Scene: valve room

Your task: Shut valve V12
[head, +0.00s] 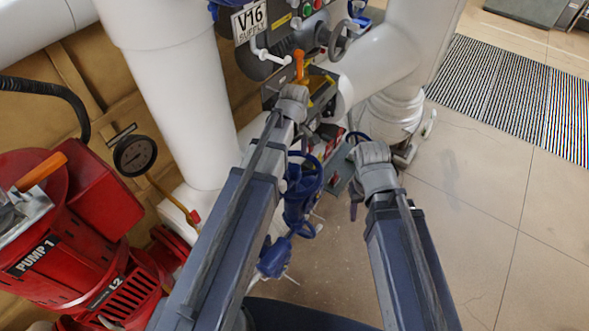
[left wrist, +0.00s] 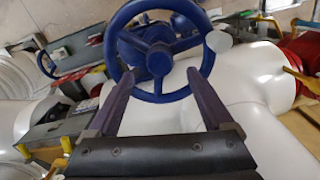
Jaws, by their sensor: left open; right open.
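A plate reading "V16 SUPPLY" (head: 250,18) is at the top of the head view; I see no V12 label. A blue handwheel (left wrist: 158,97) with a rim, spokes and a pale knob fills the upper middle of the left wrist view. My left gripper (left wrist: 159,78) is open there, its two dark fingers pointing at the wheel's lower rim, one on each side of its middle. I cannot tell whether they touch it. In the head view the left gripper (head: 293,99) mostly hides its own fingers. My right gripper (head: 358,168) is open, above the floor.
Blue valve parts (head: 301,188) show between my arms. Thick white pipes (head: 180,90) rise beside the valves. Tiled floor (head: 480,190) at right is clear, with a striped mat (head: 510,90) beyond.

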